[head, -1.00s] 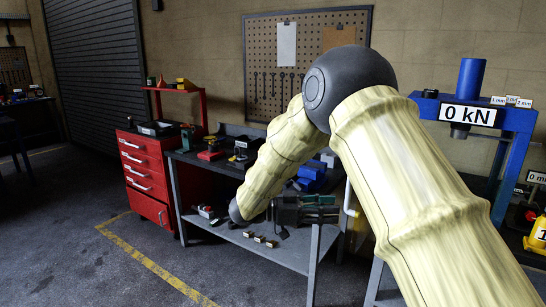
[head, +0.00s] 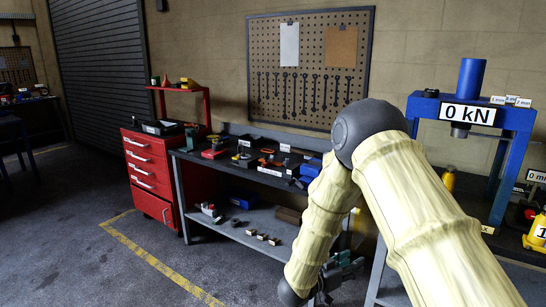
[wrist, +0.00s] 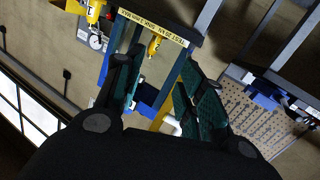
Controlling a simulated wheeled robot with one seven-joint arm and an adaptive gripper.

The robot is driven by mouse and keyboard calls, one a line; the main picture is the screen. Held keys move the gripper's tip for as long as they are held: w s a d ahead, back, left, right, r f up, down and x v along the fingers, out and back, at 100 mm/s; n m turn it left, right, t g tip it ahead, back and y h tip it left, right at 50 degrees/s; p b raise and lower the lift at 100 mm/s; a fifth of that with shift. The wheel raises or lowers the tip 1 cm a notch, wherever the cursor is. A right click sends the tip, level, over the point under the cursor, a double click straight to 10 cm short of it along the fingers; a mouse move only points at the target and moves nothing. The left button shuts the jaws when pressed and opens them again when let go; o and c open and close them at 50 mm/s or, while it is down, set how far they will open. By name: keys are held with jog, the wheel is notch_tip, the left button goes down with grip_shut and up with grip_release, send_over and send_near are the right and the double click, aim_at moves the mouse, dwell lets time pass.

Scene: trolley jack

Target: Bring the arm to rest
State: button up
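My arm (head: 425,205) is bent, with its dark elbow joint (head: 368,130) high and its forearm (head: 322,225) hanging down in front of the bench. My gripper (head: 340,270) is low at the end of the forearm, partly hidden behind it. In the wrist view my gripper (wrist: 160,68) has its two green-padded fingers apart, and I see nothing held between them. Blue uprights, a yellow-labelled beam (wrist: 152,27) and a yellow item (wrist: 155,45) show beyond the fingers.
The workbench (head: 235,165) carries tools, with small blocks on its lower shelf. A red drawer cabinet (head: 150,175) stands left of it. A blue press (head: 515,120) reading 0 kN stands at the right. A pegboard (head: 310,70) hangs behind. The floor at left is clear.

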jog(key=s+d+f+n+g+y, duration=0.1)
jog(key=s+f+n+y, duration=0.3)
jog(key=s+f, duration=0.65)
jog(key=s+f+n+g+y, duration=0.1)
jog(key=s+f+n+y, duration=0.35)
jog(key=f, duration=0.85)
jog(key=s+a+f+g+y, duration=0.1)
jog(key=s+f+g+y, duration=0.1)
jog(key=s, duration=1.4)
jog(key=s+a+f+g+y, duration=0.1)
jog(key=s+f+g+y, duration=0.2)
jog(key=s, duration=1.4)
jog(key=shift+f+g+y, duration=0.35)
jog(key=shift+f+g, duration=0.5)
jog(key=shift+g, duration=0.35)
jog(key=shift+n, duration=0.25)
